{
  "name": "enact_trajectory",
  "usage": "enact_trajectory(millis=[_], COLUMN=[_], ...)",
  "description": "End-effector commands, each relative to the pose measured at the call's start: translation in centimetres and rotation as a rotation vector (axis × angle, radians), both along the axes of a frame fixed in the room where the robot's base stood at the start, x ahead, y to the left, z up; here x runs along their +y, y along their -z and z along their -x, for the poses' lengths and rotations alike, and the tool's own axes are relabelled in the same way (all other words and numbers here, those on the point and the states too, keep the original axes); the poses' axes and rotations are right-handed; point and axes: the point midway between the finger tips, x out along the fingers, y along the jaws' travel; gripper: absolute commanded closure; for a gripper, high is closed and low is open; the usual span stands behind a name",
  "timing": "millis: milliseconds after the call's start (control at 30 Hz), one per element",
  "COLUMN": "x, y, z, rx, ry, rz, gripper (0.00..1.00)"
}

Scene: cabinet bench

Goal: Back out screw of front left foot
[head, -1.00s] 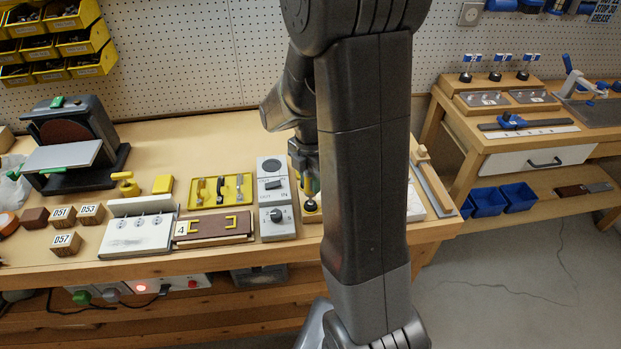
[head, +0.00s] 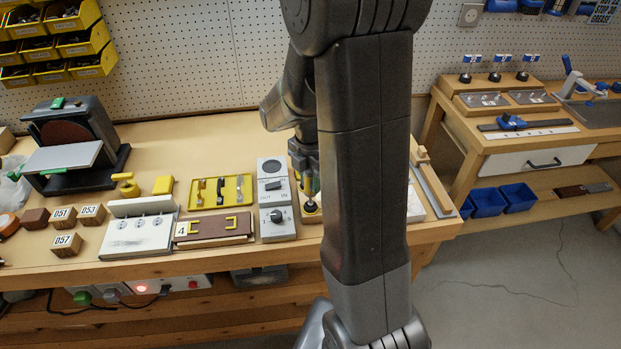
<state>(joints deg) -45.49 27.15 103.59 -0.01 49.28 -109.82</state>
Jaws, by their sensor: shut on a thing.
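My gripper (head: 309,182) points down at the bench, just right of the grey control box, and is partly hidden behind my own arm. It is shut on a small tool, of which a yellow and dark lower part (head: 311,207) shows beneath the fingers. The tool's tip, the foot and its screw are hidden or too small to make out. I cannot tell which way the switch is set.
Left of the box are a yellow tray (head: 221,190) with several tools, a brown board (head: 214,226) marked 4, a white panel (head: 138,236) and numbered wooden blocks (head: 66,243). A sander (head: 75,142) stands further left. A metal bar (head: 432,187) lies near the right bench edge.

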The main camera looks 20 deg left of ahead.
Motion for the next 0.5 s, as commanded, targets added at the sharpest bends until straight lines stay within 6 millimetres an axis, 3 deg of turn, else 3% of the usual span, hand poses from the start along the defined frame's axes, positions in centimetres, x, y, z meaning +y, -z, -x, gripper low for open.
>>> enact_trajectory(millis=[500], x=[-0.01], y=[-0.38], z=[0.00], rx=[0.000], ry=[0.000], rz=[0.000], gripper=[0.90])
